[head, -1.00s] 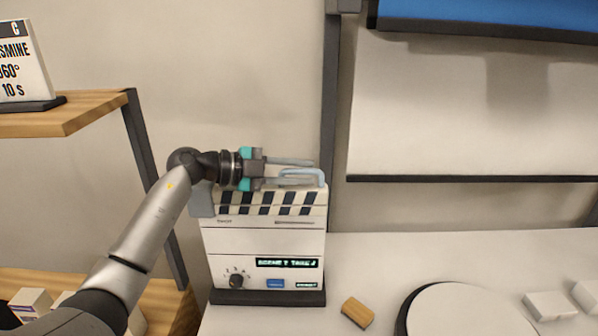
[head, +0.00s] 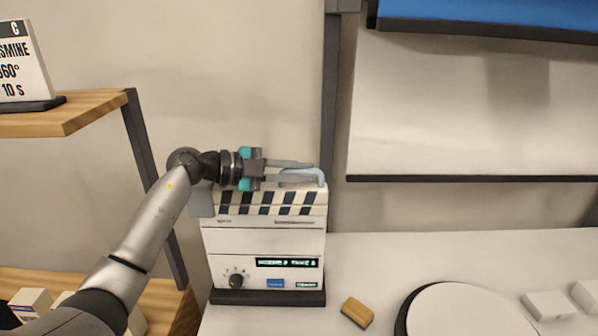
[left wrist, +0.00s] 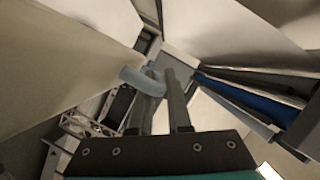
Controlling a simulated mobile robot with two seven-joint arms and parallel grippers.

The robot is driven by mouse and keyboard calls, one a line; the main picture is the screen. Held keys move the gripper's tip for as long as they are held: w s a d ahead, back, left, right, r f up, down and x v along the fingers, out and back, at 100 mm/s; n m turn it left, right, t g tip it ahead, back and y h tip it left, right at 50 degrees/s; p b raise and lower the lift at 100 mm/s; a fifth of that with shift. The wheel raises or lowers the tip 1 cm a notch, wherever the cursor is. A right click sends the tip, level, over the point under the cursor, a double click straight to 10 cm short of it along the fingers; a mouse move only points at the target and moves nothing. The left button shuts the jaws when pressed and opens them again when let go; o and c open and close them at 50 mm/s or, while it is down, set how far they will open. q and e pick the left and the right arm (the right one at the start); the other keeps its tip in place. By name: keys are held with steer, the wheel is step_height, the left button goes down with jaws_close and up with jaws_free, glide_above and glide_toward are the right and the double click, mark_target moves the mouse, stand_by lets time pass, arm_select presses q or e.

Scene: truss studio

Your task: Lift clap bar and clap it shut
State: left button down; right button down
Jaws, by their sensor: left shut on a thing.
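The clapperboard (head: 262,243) stands upright on a black base on the white table. Its clap bar (head: 265,200), with black and white stripes, lies along the top, level and against the board as far as I can see. A pale blue-grey handle (head: 321,178) rises at the bar's right end. My left gripper (head: 308,172) reaches in from the left above the bar and is shut on the handle. In the left wrist view the handle (left wrist: 142,80) shows at the two dark fingers (left wrist: 164,92). My right gripper is out of view.
A tan block (head: 357,312) and a round white disc (head: 470,314) sit on the table right of the board. White blocks (head: 548,305) are at far right. A wooden shelf (head: 70,115) with a sign stands left. A dark post rises behind.

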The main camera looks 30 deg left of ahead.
mark_target(276, 186)
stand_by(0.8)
arm_select(q)
steer(key=shift+s+a+r+p, duration=0.15)
steer(key=shift+r+p, duration=0.2)
steer(key=shift+r, duration=0.25)
steer(key=s+a+r+n+t+h+p, duration=0.1)
steer(key=a+r+t+h+p, duration=0.1)
steer(key=r, duration=0.5)
steer(key=shift+s+a+r+n+t+h, duration=0.3)
steer(key=shift+s+a+r+t+h, duration=0.1)
steer(key=shift+a+t+h, duration=0.5)
steer(key=c, duration=1.1)
jaws_free()
steer(key=shift+a, duration=0.1)
steer(key=shift+c, duration=0.2)
steer(key=shift+f, duration=0.1)
